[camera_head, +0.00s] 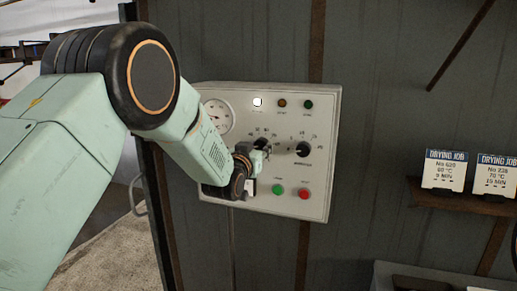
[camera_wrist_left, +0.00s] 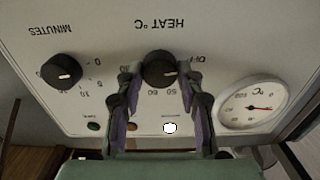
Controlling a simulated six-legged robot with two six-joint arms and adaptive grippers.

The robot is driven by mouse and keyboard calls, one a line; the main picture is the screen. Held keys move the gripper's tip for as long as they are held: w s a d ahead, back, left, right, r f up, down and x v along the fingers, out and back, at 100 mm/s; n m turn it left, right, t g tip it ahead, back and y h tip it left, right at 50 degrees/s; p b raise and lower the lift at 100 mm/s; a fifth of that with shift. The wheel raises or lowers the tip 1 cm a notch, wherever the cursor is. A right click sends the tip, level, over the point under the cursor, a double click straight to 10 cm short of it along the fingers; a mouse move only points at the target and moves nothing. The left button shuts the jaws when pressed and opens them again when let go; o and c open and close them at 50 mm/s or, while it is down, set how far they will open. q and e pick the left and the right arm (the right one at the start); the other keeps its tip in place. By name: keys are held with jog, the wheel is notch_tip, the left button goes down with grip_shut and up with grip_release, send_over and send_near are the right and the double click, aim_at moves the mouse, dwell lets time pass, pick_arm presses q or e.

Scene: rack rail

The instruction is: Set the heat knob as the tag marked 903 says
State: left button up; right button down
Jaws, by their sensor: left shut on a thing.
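The white control panel (camera_head: 285,205) hangs on the dark wall. Its heat knob (camera_wrist_left: 160,68) is black and round, under the upside-down words HEAT °C in the wrist view. The white mark on the knob points right and slightly down, on the side of the OFF label. My left gripper (camera_head: 262,146) is shut on this knob, with one finger on each side; its fingers also show in the wrist view (camera_wrist_left: 162,95). Two drying job tags (camera_head: 444,170) (camera_head: 496,175) stand at the right; they seem to read 689 and 228. I see no tag marked 903. My right gripper is out of view.
The minutes knob (camera_head: 303,149) is right of the heat knob. A round gauge (camera_head: 217,116) is at the panel's upper left. The white lamp (camera_head: 257,102) is lit. A green button (camera_head: 278,189) and a red button (camera_head: 304,193) sit below. A wooden shelf (camera_head: 462,205) bears the tags.

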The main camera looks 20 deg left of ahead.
pick_arm(q)
jog(key=shift+c, duration=1.3)
jog(key=m+b, duration=0.2)
jog(key=m, duration=0.1)
jog(key=shift+f+m, duration=0.1)
jog(key=shift+m, duration=0.2)
jog(key=m+b, duration=0.2)
jog(key=m, duration=0.1)
jog(key=shift+m, duration=0.3)
jog(key=m+b, duration=0.2)
jog(key=m, duration=0.2)
jog(key=shift+m+b, duration=1.05)
jog(key=shift+m, duration=1.15)
